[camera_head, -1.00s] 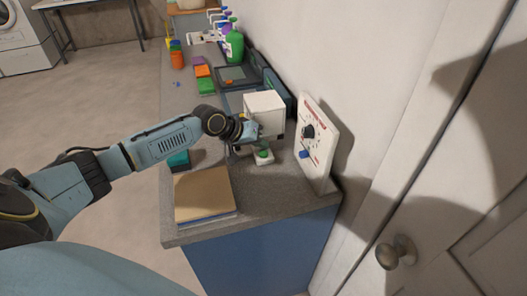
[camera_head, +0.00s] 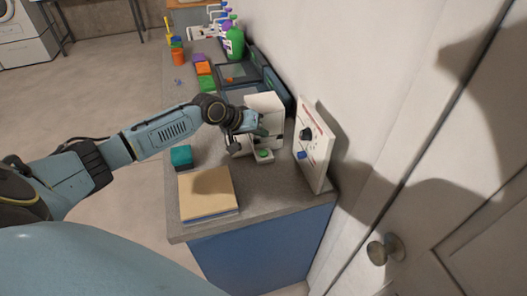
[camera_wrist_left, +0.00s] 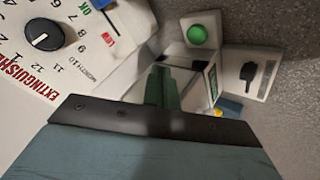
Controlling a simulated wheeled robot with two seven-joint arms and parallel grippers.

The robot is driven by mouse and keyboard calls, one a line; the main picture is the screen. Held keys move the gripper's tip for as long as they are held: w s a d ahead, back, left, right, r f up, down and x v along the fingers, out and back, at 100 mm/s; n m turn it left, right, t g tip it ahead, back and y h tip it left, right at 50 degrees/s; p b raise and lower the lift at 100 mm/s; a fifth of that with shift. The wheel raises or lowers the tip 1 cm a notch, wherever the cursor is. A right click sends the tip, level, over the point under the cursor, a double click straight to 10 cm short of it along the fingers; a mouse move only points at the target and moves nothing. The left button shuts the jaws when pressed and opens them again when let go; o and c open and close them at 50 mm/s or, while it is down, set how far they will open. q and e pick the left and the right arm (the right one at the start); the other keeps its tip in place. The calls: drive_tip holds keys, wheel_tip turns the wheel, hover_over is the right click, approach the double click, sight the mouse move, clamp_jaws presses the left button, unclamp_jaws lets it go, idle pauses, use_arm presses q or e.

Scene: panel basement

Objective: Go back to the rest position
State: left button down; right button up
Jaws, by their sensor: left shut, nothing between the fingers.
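My left gripper (camera_head: 262,133) is over the counter beside a white box (camera_head: 272,107), in front of its near side; I cannot tell whether it touches. The left wrist view shows the gripper's fingers (camera_wrist_left: 163,88) together and empty. A green button (camera_head: 263,154) on a small white base sits just below the gripper, and it also shows in the left wrist view (camera_wrist_left: 197,35). A white panel (camera_head: 314,150) with a black dial stands upright to the right; its dial (camera_wrist_left: 44,34) is at the upper left of the wrist view. My right gripper is not in view.
A tan book (camera_head: 207,190) lies on the counter's near end, with a teal block (camera_head: 181,157) behind it. Coloured blocks (camera_head: 205,76), a green bottle (camera_head: 234,43) and an orange cup (camera_head: 178,57) stand farther back. The wall and a door with a knob (camera_head: 386,250) are at right.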

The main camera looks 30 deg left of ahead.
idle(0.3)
